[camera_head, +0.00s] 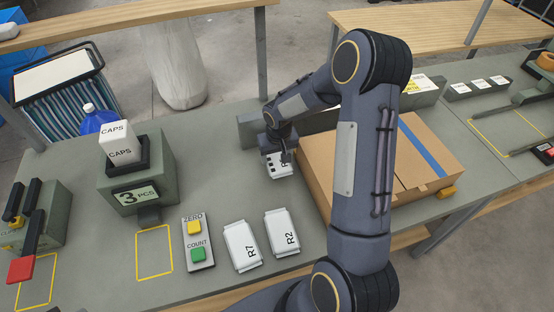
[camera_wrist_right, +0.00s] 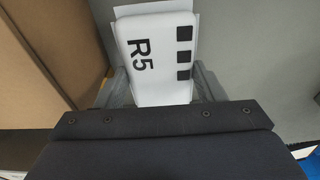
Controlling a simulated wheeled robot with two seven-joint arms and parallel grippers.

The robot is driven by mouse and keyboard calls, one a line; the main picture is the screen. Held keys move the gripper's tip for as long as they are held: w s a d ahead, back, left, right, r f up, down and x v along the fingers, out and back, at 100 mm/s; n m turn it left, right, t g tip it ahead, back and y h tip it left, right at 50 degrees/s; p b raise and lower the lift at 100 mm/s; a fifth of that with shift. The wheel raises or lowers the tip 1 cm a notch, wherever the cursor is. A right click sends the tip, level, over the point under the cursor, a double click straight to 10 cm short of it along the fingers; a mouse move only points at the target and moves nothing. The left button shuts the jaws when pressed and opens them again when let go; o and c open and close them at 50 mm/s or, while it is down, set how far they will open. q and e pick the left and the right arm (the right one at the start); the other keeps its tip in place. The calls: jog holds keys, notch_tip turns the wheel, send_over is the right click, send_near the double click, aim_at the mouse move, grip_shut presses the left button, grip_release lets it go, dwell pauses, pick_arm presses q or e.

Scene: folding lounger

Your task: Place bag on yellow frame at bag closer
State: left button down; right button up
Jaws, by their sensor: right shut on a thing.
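A white bag marked R5 (camera_wrist_right: 150,55) with black squares is between the fingers of my right gripper (camera_wrist_right: 158,90), which is shut on it. In the head view the bag (camera_head: 275,168) is near the back of the grey counter, left of the cardboard box, and my right gripper (camera_head: 283,150) partly covers it. At the far left, a green device with black levers and a red handle (camera_head: 20,270), apparently the bag closer, stands by a yellow frame (camera_head: 50,283) on the counter. The device and its handle cover part of that frame. My left gripper is not in view.
A second yellow frame (camera_head: 138,262) lies before the counting device (camera_head: 155,170). A button panel (camera_head: 197,242) and bags R7 (camera_head: 242,246) and R2 (camera_head: 282,232) lie along the front. The cardboard box (camera_head: 430,150) is at the right. The counter left of bag R5 is clear.

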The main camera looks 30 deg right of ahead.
aim_at(277, 158)
notch_tip(277, 158, down, 4)
jog(key=shift+w+d+r, duration=0.15)
jog(key=o, duration=1.1)
jog(key=shift+c, duration=0.2)
